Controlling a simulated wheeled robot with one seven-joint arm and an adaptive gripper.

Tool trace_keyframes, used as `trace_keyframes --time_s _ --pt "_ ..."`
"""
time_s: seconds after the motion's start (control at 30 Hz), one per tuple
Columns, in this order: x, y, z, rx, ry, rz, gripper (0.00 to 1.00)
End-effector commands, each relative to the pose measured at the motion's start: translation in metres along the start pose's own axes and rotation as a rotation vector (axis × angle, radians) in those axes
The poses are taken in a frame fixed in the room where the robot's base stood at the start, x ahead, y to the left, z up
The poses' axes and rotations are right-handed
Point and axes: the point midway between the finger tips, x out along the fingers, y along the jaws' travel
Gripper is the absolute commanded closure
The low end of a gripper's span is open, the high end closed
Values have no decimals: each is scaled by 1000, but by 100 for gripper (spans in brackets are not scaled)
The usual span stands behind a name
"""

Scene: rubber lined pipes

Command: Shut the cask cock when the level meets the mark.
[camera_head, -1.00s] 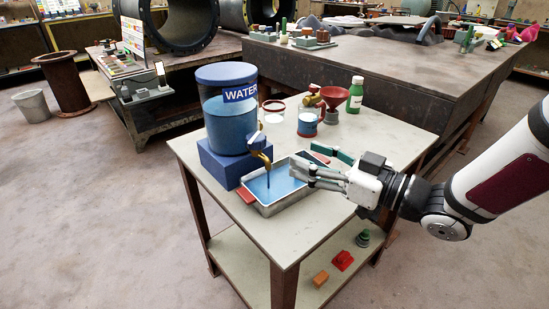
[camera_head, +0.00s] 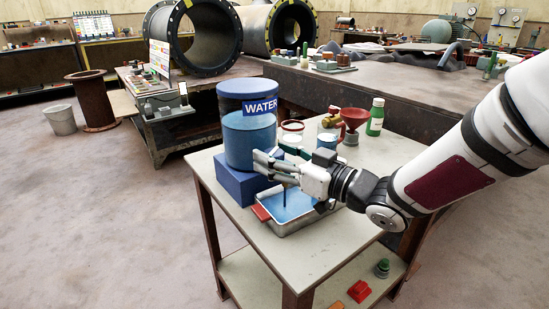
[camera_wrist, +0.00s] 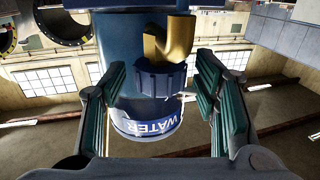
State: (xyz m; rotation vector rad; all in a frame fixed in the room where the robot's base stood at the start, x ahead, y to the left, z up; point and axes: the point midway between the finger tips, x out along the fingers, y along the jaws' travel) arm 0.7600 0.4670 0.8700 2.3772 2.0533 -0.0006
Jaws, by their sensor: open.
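The blue cask labelled WATER (camera_head: 250,140) stands on a blue block (camera_head: 240,183) on the table. In the wrist view the cask (camera_wrist: 125,45) appears upside down, with its brass cock spout (camera_wrist: 178,38) and a dark blue knob-like part (camera_wrist: 161,79) in front of it. My gripper (camera_head: 275,163) is open at the cock, its fingers (camera_wrist: 160,95) on either side of the blue part; contact cannot be told. The metal tray (camera_head: 262,222) under the cock holds blue water (camera_head: 290,205), with a thin dark stream above it. No level mark can be made out.
The table's front corner is clear. A larger bench (camera_head: 400,85) stands behind.

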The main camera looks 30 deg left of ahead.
Motion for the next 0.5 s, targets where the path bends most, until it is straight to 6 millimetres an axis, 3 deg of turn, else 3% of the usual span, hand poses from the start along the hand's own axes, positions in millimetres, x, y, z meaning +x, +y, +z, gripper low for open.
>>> trace_keyframes --time_s 0.37,0.4,0.5 --pt "7 0 -1 0 1 1 45" --pt "7 0 -1 0 1 1 47" --pt "7 0 0 0 1 1 70"
